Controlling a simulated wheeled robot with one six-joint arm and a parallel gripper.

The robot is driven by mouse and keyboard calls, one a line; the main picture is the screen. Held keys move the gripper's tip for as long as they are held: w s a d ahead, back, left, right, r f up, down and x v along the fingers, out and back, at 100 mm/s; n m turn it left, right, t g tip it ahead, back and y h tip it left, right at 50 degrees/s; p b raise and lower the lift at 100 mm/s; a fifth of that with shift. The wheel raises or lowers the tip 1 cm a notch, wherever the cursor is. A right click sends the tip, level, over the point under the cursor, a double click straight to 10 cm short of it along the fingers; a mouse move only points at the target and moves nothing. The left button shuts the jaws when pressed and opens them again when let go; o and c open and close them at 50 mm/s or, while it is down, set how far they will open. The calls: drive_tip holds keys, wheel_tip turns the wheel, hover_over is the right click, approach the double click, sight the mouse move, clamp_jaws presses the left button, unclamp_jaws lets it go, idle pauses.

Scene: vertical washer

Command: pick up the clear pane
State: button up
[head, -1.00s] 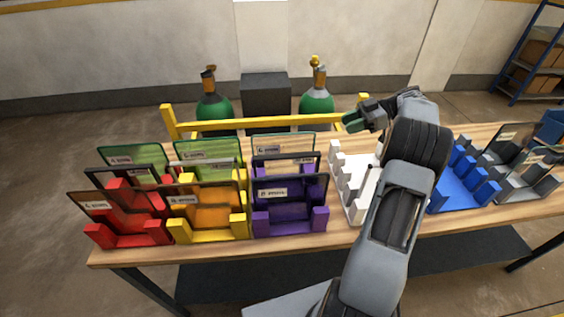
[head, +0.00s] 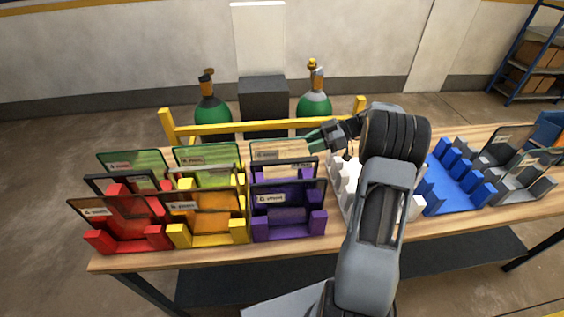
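Several framed, labelled panes stand upright in coloured racks. The rear pane (head: 268,156) in the purple rack (head: 288,222) looks clear, with wood showing through it. I cannot tell for certain which pane the task means. A dark-framed pane and a front pane (head: 290,190) stand before it in the same rack. The finger gap is too small to judge.
The red rack (head: 130,238) and yellow rack (head: 207,236) hold tinted panes at left. My arm partly covers the white rack (head: 340,180). The blue rack (head: 455,195) looks empty; the grey rack (head: 515,185) holds panes. A yellow rail (head: 240,128) and green cylinders stand behind the table.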

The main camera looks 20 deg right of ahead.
drive_tip(key=shift+p+x, duration=0.3)
drive_tip(key=shift+x, duration=1.2)
clamp_jaws()
drive_tip(key=shift+r, duration=0.1)
